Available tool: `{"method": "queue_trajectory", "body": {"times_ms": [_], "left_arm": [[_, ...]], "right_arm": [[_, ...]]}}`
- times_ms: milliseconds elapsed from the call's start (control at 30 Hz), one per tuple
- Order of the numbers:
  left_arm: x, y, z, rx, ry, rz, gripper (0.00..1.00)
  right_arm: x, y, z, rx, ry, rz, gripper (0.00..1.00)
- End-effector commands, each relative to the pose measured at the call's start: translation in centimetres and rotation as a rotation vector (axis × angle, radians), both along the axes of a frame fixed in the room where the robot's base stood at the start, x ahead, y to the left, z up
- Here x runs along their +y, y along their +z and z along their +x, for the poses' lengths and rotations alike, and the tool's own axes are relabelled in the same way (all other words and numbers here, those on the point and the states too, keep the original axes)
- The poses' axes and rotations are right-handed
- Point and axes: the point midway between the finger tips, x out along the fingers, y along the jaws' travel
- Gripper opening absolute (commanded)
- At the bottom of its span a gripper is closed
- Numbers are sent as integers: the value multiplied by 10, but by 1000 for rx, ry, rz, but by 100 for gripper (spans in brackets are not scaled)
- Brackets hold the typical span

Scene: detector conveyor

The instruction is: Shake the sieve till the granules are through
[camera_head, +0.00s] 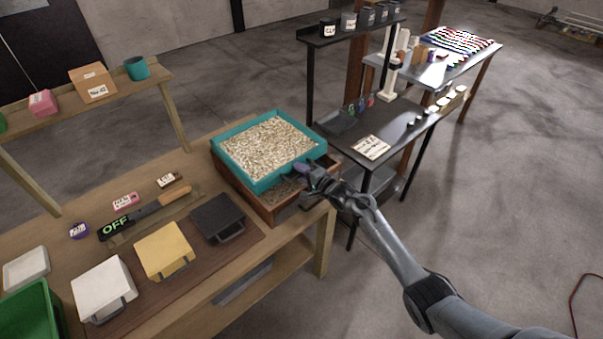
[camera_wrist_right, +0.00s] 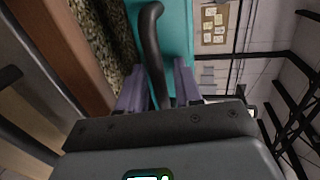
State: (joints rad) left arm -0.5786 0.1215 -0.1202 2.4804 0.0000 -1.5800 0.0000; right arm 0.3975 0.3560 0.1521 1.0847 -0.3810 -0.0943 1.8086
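A teal sieve (camera_head: 316,149) full of pale granules (camera_head: 266,147) sits on a brown wooden box (camera_head: 238,181) at the right end of the wooden table. Some granules show in the box beneath it. My right gripper (camera_head: 303,170) is at the sieve's near right side. In the right wrist view its purple fingers (camera_wrist_right: 158,88) stand on both sides of a dark curved handle (camera_wrist_right: 152,45) on the teal wall (camera_wrist_right: 178,35); they look closed on it. My left gripper is in neither view.
Left of the box on the wooden table (camera_head: 60,215) lie a black lidded block (camera_head: 217,218), a yellow one (camera_head: 163,250), a white one (camera_head: 103,288) and a scanner paddle marked OFF (camera_head: 118,227). A green bin (camera_head: 30,310) is at lower left. A dark table (camera_head: 400,135) stands at right.

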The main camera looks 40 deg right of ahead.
Motion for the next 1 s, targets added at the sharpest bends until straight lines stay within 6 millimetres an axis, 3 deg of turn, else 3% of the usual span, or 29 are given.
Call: {"method": "queue_trajectory", "body": {"times_ms": [267, 700, 1000], "left_arm": [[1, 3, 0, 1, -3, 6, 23], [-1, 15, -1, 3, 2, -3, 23], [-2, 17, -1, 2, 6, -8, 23]], "right_arm": [[0, 3, -12, 0, 1, 0, 34], [-4, 17, -79, 1, 1, 0, 34], [-6, 22, -104, 0, 1, 0, 34]]}}
